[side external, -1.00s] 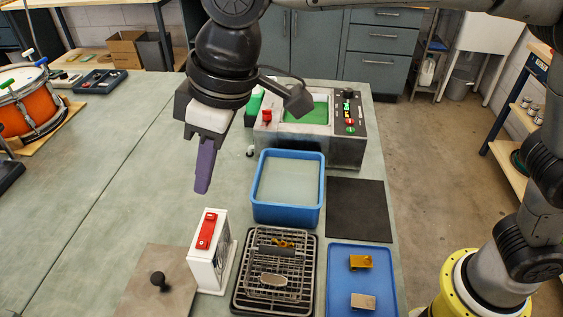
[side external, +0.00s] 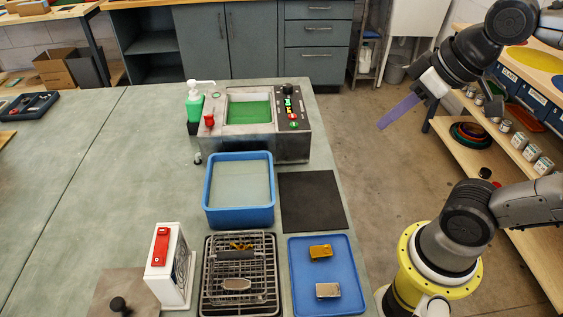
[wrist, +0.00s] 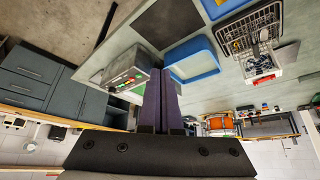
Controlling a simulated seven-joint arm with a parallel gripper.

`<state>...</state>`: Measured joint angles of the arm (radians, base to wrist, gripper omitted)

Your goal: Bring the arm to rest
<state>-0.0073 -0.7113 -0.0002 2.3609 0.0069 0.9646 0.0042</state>
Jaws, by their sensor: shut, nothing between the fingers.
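My gripper (side external: 400,110) has purple fingers and is shut with nothing between them. In the side external view it hangs in the air to the right of the bench, over the floor, clear of everything. The shut fingers also show in the wrist view (wrist: 162,88), pointing away from the camera, with the bench beyond them.
On the bench are a machine with a green panel (side external: 250,108), a blue bin (side external: 240,217), a black mat (side external: 312,200), a wire rack (side external: 212,290), a blue tray (side external: 325,285) and a white box with a red handle (side external: 172,270). Wooden shelves (side external: 480,150) with cans stand at the right.

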